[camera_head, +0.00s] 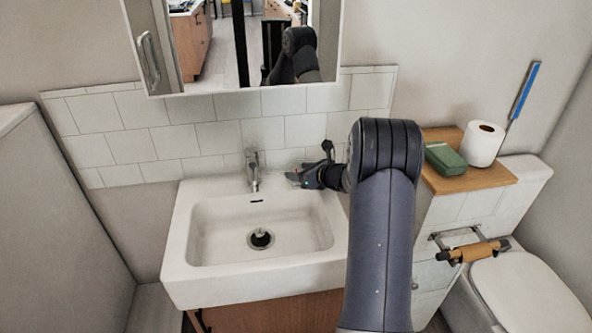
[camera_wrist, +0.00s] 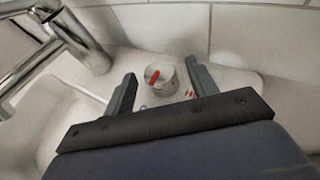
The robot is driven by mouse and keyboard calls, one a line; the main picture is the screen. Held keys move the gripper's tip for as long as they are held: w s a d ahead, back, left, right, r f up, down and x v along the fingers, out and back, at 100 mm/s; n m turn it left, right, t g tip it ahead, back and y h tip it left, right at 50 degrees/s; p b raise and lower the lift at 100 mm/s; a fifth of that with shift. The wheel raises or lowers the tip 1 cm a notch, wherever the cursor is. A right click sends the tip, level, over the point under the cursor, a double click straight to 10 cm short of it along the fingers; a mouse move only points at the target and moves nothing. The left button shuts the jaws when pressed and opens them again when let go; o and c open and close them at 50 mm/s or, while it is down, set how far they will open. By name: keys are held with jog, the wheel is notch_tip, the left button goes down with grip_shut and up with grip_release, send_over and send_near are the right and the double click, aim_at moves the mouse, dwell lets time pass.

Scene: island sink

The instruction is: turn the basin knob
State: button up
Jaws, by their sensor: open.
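The basin knob (camera_wrist: 163,84) is a short, pale metallic cylinder with a red mark on top, standing on the basin's rear ledge. My gripper (camera_wrist: 161,71) is open, with one dark finger on each side of the knob in the wrist view. Gaps show between the knob and both fingers, so they look apart from it. In the head view my gripper (camera_head: 294,177) is over the back right of the white basin (camera_head: 180,252). I cannot make out the knob clearly there.
A chrome faucet (camera_head: 253,172) stands left of my gripper and also shows in the wrist view (camera_wrist: 84,42). The tiled wall (camera_head: 221,137) is close behind. A mirror cabinet (camera_head: 165,52) hangs above. A wooden shelf (camera_head: 490,177) with a paper roll (camera_head: 482,144) is at right.

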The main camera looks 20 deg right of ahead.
jog(key=shift+x, duration=1.05)
jog(key=c, duration=1)
